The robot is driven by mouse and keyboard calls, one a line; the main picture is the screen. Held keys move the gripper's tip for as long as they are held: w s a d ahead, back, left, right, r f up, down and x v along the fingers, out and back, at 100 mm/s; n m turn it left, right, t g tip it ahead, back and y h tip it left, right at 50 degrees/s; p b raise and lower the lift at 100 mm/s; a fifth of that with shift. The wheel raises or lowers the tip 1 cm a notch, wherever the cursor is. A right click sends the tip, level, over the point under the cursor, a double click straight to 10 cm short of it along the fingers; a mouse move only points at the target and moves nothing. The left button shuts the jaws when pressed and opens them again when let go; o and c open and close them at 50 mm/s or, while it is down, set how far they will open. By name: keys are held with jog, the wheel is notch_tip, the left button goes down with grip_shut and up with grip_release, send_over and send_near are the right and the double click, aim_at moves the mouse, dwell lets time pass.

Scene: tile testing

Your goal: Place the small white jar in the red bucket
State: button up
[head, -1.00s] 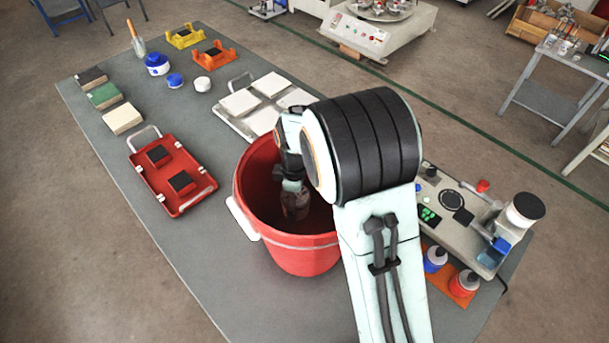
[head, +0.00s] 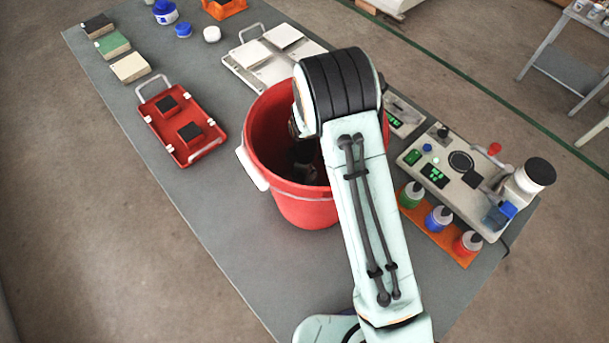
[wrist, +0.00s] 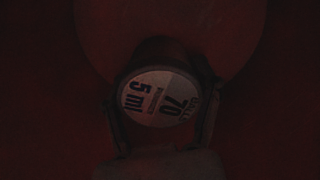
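The red bucket (head: 305,208) stands on the grey table, and my arm reaches down into it. My gripper (head: 303,152) is inside the bucket, in shadow. In the wrist view my gripper (wrist: 162,95) has a finger close along each side of a small round jar (wrist: 158,98) and appears shut on it. The jar's round end carries a pale label with "70" and "5 ml"; its sides look dark in this light. Whether it touches the bucket floor I cannot tell.
A red tray (head: 207,150) with dark pads lies left of the bucket. White tiles (head: 283,37) on a tray lie behind it. A bench device (head: 440,160) and several bottles (head: 438,218) stand to the right. Bare table lies in front.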

jog(key=o, duration=0.4)
notch_tip(320, 180, up, 12)
jog(key=shift+r, duration=0.15)
dwell(0.6)
